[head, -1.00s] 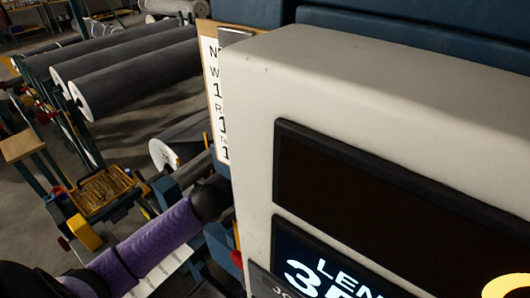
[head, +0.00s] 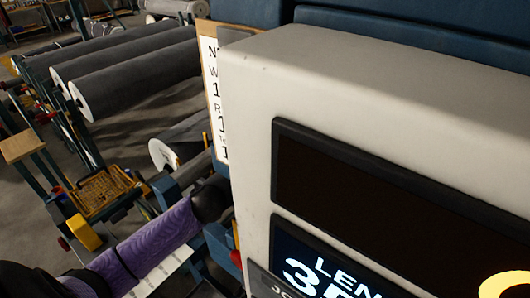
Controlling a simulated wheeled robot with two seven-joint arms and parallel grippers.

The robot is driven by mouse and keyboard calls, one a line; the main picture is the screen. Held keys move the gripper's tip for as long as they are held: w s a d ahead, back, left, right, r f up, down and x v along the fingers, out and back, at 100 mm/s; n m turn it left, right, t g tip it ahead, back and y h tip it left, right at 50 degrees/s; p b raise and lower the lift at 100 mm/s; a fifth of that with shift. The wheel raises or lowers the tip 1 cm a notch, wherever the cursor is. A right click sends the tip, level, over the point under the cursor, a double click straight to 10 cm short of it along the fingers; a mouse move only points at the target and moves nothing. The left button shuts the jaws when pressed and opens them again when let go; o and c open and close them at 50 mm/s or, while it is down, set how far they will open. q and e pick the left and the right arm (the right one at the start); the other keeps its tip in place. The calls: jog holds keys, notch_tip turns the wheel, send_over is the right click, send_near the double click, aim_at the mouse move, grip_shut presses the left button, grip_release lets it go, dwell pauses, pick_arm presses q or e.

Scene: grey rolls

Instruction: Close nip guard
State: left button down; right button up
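I cannot make out the nip guard in the head view; a large white cabinet (head: 330,75) close to the camera covers the right and lower middle. My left arm, in a purple sleeve, comes in from the lower left and reaches toward the cabinet's left side. Its far end is dark and passes by or behind the cabinet's edge, so no fingertips show. I cannot tell what it touches. My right gripper is not in the picture.
The cabinet has a dark panel and a lit display (head: 325,270). Several grey rolls (head: 135,75) lie on a rack at the upper left. A yellow tray (head: 100,192) stands at the left. A board with a printed sheet (head: 214,95) is beside the cabinet.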

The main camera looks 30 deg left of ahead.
pick_arm(q)
jog(key=shift+a+f, duration=0.1)
jog(key=shift+f, duration=0.3)
dwell(0.5)
